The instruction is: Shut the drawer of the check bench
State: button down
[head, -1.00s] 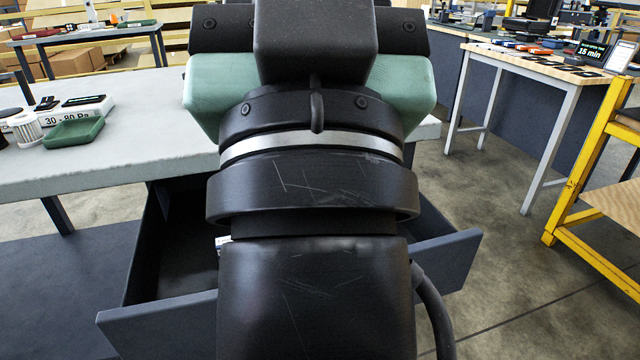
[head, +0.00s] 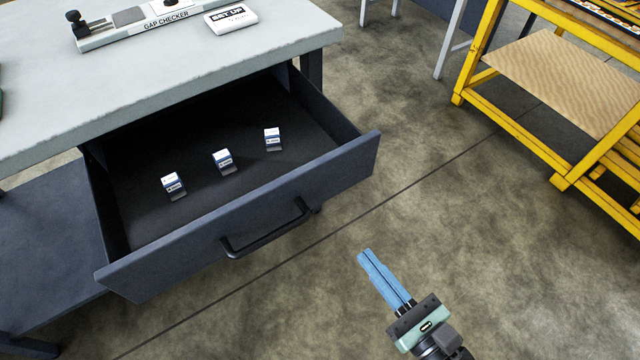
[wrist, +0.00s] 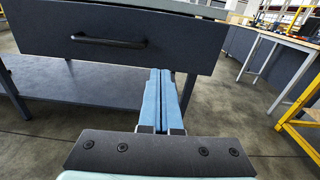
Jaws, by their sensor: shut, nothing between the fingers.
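The drawer of the check bench stands open in the head view, its dark front panel (head: 185,252) pulled well out from under the grey benchtop (head: 240,62). A black bar handle (head: 268,234) is on the front panel; it also shows in the wrist view (wrist: 108,42). Three small white-and-blue boxes lie inside: a left one (head: 173,184), a middle one (head: 222,160) and a right one (head: 272,138). My gripper (head: 364,254) is shut and empty, its blue fingers together. It is in front of the drawer, right of the handle, apart from the panel.
A gap checker (head: 150,28) and a white SET UP block (head: 231,18) sit on the benchtop. A dark lower shelf (head: 45,250) is at the left. A yellow-framed trolley (head: 560,180) stands at the right. The floor between is clear.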

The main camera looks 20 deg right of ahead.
jog(key=b, duration=0.2)
send_near(315, 191)
jog(key=shift+m, duration=0.3)
jog(key=x, duration=0.6)
jog(key=shift+w+a+f, duration=0.1)
jog(key=shift+w+f, duration=0.05)
jog(key=shift+w, duration=0.3)
